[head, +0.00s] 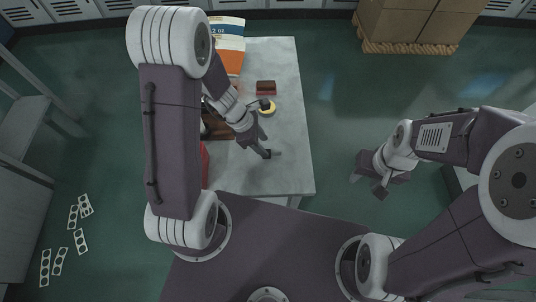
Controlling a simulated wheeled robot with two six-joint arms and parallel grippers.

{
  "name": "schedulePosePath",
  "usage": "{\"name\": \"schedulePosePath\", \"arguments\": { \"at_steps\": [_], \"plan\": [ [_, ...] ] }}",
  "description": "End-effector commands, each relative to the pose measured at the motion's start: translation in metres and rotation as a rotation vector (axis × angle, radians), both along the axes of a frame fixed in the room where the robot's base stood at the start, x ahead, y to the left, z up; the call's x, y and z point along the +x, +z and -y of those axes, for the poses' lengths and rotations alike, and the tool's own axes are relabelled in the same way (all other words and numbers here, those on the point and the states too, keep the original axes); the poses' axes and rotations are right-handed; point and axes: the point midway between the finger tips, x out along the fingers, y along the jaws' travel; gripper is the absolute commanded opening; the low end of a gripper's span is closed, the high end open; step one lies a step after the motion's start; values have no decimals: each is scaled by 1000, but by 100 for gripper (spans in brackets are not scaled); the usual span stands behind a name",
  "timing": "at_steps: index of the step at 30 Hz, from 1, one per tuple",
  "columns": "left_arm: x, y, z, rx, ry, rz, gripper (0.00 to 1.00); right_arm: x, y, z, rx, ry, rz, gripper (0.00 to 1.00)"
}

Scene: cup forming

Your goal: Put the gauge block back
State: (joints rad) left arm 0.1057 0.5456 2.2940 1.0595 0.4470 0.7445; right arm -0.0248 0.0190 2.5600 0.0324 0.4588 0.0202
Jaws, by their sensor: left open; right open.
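My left gripper (263,143) is open, low over the pale table (292,150), pointing down and to the right. A small grey piece with a dark part (276,153) shows right at its fingertips. It may be the gauge block, but it is too small to tell, and I cannot tell whether the fingers touch it. A brown and red box-like block (266,87) sits farther back on the table. My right gripper (368,185) is open and empty, over the floor to the right of the table.
A yellow round item (268,108) lies in front of the brown block. A red object (205,165) and an orange, white and blue bag (229,45) are partly hidden by my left arm. Cardboard boxes (410,20) stand at the back right. The table's front right is clear.

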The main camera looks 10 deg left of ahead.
Motion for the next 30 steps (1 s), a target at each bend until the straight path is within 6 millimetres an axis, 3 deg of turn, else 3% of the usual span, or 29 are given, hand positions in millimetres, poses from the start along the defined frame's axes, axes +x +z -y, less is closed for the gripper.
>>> {"name": "schedulePosePath", "arguments": {
  "at_steps": [8,17,22,30],
  "plan": [
    [-1,-44,16,0,-2,-3,45,0,-28,0,0,0,0,41],
    [1,-47,19,0,0,0,45,0,-28,0,0,0,0,41],
    [1,-47,19,0,-1,0,0,0,-28,0,0,0,0,41],
    [1,-47,19,0,-1,0,0,0,-27,0,0,0,0,41]
  ]
}}
